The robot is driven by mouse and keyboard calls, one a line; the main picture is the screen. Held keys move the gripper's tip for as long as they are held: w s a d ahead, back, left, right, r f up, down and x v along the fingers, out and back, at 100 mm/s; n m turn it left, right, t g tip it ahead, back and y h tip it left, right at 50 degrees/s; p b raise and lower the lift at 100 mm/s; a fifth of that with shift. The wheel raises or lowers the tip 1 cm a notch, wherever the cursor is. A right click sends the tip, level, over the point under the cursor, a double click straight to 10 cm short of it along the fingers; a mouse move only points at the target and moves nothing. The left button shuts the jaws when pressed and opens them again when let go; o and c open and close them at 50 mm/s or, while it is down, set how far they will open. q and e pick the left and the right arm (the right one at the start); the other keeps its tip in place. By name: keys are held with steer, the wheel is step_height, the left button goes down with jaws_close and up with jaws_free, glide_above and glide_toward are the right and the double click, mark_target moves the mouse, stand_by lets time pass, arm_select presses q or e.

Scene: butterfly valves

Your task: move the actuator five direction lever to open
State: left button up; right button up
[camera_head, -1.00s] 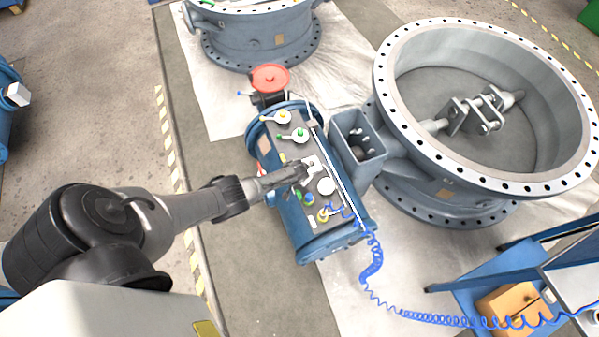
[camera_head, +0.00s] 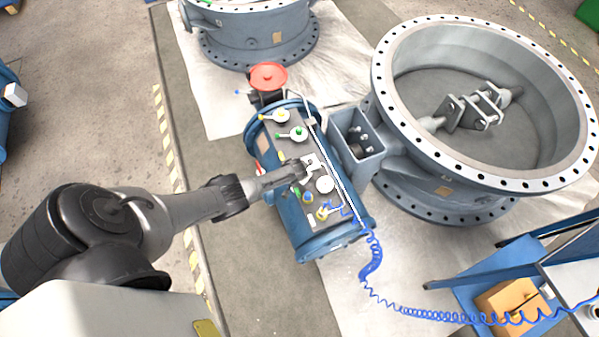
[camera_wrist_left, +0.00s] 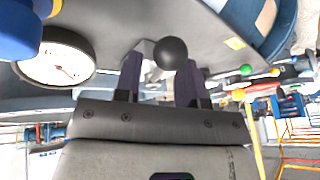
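The blue cylindrical actuator (camera_head: 290,222) lies on the floor sheet beside the large valve, with a dark control panel on top. My left gripper (camera_head: 303,170) is over the middle of this panel, at a pale lever plate (camera_head: 312,159). In the left wrist view, the two fingers of my left gripper (camera_wrist_left: 160,75) stand apart. A black ball knob (camera_wrist_left: 171,53) on a pale lever shows between and just beyond the fingertips. Contact with it cannot be told. Lever markings are too small to read. My right gripper is not in view.
The panel also has a lever with a yellow knob (camera_head: 282,116), one with a green knob (camera_head: 299,133) and a round gauge (camera_head: 325,184). A red handwheel (camera_head: 268,76) is at the far end. The large valve ring (camera_head: 386,100) stands right; a blue cart (camera_head: 468,290) is lower right.

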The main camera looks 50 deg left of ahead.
arm_select(q)
steer(key=p+v, duration=0.8)
steer(key=v, duration=0.5)
steer(key=shift+s+r, duration=0.15)
steer(key=shift+r, duration=0.2)
steer(key=shift+d, duration=0.1)
